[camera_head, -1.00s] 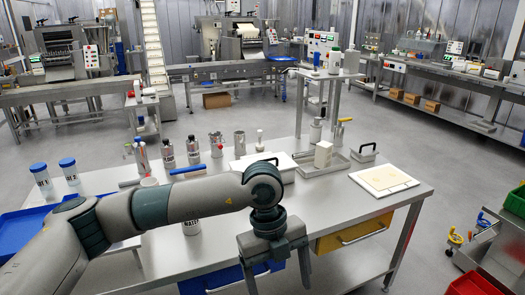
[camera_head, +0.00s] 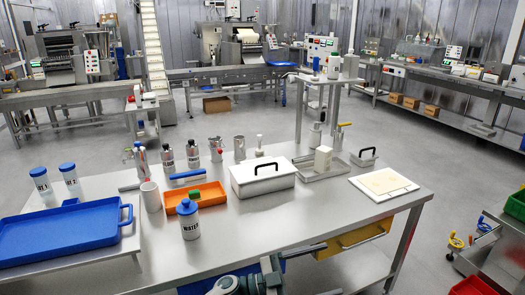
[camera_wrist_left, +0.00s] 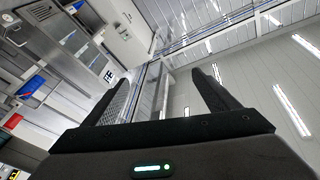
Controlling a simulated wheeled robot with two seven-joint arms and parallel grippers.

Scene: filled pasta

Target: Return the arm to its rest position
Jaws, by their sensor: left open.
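My left gripper (camera_head: 329,269) is low at the bottom edge of the head view, beside the front edge of the steel table (camera_head: 330,212). Its two fingers point right and stand apart, with nothing between them. Part of the wrist shows behind it; the rest of the arm is out of the picture. In the left wrist view the two dark fingers (camera_wrist_left: 160,95) are spread and empty, with walls and ceiling lights beyond. My right gripper is not in view.
A blue tray (camera_head: 62,236) lies at left. The front right tabletop is clear.

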